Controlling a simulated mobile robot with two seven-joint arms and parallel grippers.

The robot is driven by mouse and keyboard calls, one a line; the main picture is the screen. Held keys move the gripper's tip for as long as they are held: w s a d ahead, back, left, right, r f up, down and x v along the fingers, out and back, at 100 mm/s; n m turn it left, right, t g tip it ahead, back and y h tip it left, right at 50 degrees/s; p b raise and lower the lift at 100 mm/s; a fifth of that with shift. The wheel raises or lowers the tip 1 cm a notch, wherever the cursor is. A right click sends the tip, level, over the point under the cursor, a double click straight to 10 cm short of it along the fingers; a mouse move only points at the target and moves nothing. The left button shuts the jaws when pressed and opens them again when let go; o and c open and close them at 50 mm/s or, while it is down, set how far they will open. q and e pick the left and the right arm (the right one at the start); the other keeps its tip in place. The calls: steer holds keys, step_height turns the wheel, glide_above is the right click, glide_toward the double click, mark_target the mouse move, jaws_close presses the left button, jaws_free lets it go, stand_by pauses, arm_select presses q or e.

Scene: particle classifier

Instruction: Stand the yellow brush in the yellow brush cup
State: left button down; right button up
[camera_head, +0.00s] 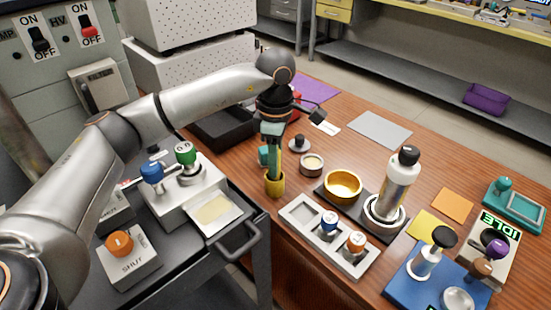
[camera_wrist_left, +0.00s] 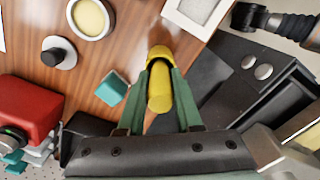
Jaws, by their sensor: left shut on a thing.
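My left gripper (camera_head: 272,135) hangs pointing down over the wooden table, its green fingers shut on the yellow brush. In the left wrist view the yellow brush (camera_wrist_left: 159,95) lies between the fingers. The yellow brush cup (camera_head: 275,184) stands upright on the table directly below the gripper. Its rim (camera_wrist_left: 159,53) also shows just beyond the brush in the wrist view. The brush's lower end appears to be at or inside the cup's mouth; how deep it reaches is hidden. My right gripper does not show.
A small round dish (camera_head: 312,164), a golden bowl (camera_head: 342,186) and a white rack (camera_head: 325,245) stand to the right. A metal-handled cart (camera_head: 245,240) borders the table at the left. A black tray (camera_head: 222,128) lies behind.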

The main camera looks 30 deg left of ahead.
arm_select(q)
steer(key=shift+f, duration=0.4)
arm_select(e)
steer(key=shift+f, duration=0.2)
arm_select(q)
steer(key=c, duration=0.5)
jaws_free()
steer(key=shift+r, duration=0.95)
step_height(320, 180, up, 10)
steer(key=shift+f+p, duration=0.1)
steer(key=shift+p, duration=0.7)
steer(key=shift+r, duration=0.45)
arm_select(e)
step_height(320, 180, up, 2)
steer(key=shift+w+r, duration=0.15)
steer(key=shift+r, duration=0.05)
arm_select(q)
steer(key=shift+f, duration=0.1)
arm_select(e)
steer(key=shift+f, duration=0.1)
